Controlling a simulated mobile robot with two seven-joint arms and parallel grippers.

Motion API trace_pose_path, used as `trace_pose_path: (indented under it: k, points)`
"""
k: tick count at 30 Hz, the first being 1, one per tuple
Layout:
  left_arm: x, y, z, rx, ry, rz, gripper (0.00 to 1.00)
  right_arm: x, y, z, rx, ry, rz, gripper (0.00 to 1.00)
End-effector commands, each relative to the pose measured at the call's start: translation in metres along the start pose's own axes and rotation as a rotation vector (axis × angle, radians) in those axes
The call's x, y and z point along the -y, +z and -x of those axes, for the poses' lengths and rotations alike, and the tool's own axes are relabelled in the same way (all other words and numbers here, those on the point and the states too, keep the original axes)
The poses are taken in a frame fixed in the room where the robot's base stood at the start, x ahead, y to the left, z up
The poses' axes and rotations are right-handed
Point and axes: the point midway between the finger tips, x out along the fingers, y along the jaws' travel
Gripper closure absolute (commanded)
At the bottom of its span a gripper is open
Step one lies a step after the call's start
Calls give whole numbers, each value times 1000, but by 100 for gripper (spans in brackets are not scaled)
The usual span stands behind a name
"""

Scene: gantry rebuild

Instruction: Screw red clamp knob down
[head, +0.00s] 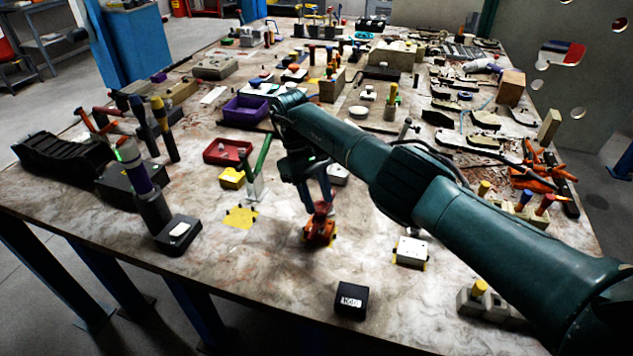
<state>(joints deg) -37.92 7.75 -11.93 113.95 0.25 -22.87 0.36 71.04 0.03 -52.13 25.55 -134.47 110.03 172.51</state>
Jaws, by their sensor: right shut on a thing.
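The red clamp knob (321,211) sits on top of a small orange clamp body (319,236) on the table, near the front middle. My right gripper (319,204) points down at it from above and is shut on the knob. The gripper's fingers and arm hide part of the knob's top. The arm reaches in from the lower right across the table. My left gripper is not in view.
A black labelled box (351,300) stands at the front edge. A white block (410,251) is to the right of the clamp. A red tray (227,151), a purple bin (245,109) and upright green-handled tools (262,155) stand behind left.

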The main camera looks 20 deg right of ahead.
Motion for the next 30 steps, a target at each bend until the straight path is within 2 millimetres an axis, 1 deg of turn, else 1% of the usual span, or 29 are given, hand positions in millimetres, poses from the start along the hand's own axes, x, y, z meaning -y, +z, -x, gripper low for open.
trace_pose_path:
  k: [1,20,21,26,30]
  points:
    - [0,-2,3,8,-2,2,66,0,1,8,-5,-1,-8,86]
    - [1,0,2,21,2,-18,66,-1,-1,5,-10,-10,-32,86]
    - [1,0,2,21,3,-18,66,-1,-1,5,-10,-10,-32,61]
    - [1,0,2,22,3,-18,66,-1,-1,4,-7,-11,-32,49]
    - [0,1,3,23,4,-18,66,0,-1,2,-5,-12,-33,49]
